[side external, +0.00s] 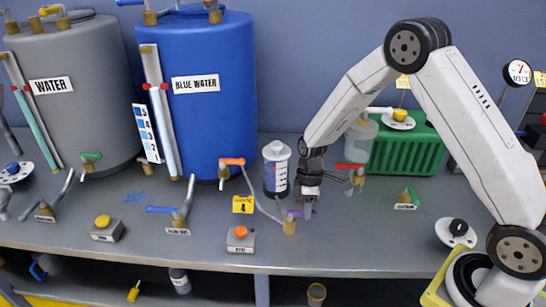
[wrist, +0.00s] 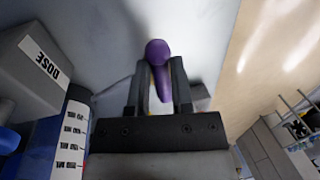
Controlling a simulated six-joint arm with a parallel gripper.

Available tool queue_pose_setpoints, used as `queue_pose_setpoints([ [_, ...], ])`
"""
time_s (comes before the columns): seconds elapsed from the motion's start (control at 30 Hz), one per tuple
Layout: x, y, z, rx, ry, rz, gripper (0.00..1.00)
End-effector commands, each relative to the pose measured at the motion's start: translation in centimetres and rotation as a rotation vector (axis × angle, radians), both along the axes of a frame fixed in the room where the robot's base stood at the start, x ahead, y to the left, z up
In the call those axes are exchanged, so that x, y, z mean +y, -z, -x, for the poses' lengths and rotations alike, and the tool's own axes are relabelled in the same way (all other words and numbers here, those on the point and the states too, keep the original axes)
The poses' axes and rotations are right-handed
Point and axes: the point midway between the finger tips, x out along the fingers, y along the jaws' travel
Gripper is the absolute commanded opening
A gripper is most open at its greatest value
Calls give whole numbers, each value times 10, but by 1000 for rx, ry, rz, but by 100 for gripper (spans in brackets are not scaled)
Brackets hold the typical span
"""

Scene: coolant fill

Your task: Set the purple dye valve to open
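The purple valve handle (side external: 302,213) is low on the bench in the side view, at the end of a thin tube, beside a brass fitting (side external: 289,227). My gripper (side external: 308,208) points down at the handle and partly hides it. In the wrist view the purple handle (wrist: 157,62) has a round knob and a narrower stem, and it lies between the two fingers of my gripper (wrist: 158,75). The fingers are close along both sides of the stem. I cannot tell whether they press on it.
A clear dosing cylinder (side external: 277,168) stands just left of my gripper, and a box marked DOSE (wrist: 40,70) fills the wrist view's left. A red-handled valve (side external: 350,167) is close on the right. The blue water tank (side external: 205,100) stands behind left.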

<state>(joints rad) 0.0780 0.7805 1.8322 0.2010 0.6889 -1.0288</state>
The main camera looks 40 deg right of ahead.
Motion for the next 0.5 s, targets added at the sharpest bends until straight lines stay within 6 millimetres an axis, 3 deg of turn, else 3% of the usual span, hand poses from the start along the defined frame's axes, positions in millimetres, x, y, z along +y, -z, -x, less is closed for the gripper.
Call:
queue_pose_setpoints([
  [0.5,2,-1,2,0,60,0,0],
])
